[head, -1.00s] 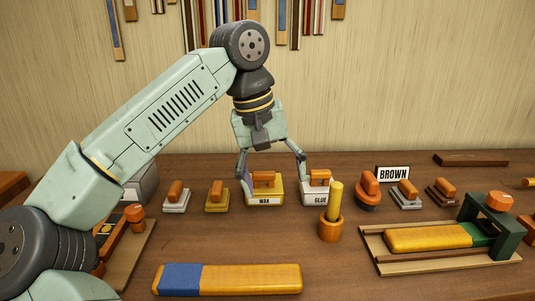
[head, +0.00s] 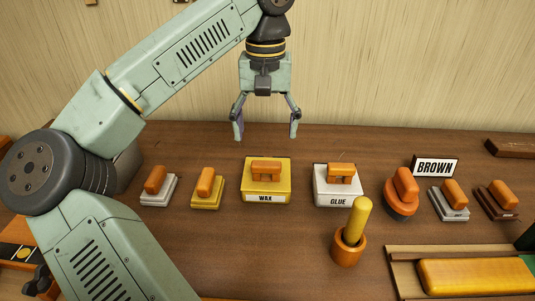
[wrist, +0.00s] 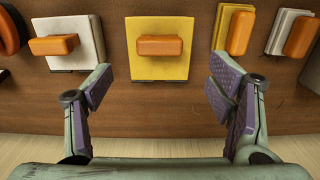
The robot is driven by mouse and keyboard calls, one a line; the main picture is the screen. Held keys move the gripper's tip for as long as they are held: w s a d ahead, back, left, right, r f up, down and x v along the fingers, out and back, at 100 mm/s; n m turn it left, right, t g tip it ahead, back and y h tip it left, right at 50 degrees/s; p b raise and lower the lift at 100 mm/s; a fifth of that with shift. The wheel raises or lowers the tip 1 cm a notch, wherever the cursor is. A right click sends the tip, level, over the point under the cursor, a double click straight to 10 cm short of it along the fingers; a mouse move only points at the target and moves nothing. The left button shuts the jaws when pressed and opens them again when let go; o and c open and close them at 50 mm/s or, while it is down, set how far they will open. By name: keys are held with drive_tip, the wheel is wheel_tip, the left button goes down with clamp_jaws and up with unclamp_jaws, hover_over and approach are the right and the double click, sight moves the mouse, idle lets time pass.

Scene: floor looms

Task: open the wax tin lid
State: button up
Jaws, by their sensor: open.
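The wax tin (head: 266,196) is a yellow box with a white WAX label on its front. Its yellow lid (head: 284,165) is on the tin and carries an orange block handle (head: 266,171). In the wrist view the lid (wrist: 158,67) and its handle (wrist: 160,46) lie centred beyond the fingertips. My gripper (head: 266,137) is open and empty, pointing down above and behind the tin, apart from it. In the wrist view both purple-padded fingers of my gripper (wrist: 162,85) are spread wide.
A white glue tin (head: 338,198) with an orange handle stands right of the wax tin. A small yellow block with an orange handle (head: 207,188) stands to its left. An orange cup with a yellow stick (head: 349,248) stands in front of the glue tin. The wood before the wax tin is clear.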

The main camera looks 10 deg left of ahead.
sight(266, 162)
wheel_tip(266, 162, down, 8)
drive_tip(key=shift+f+p, duration=0.1)
drive_tip(key=shift+p, duration=0.3)
drive_tip(key=shift+w, duration=0.1)
drive_tip(key=c, duration=1.7)
drive_tip(key=shift+w+r, duration=0.2)
drive_tip(key=shift+r, duration=0.1)
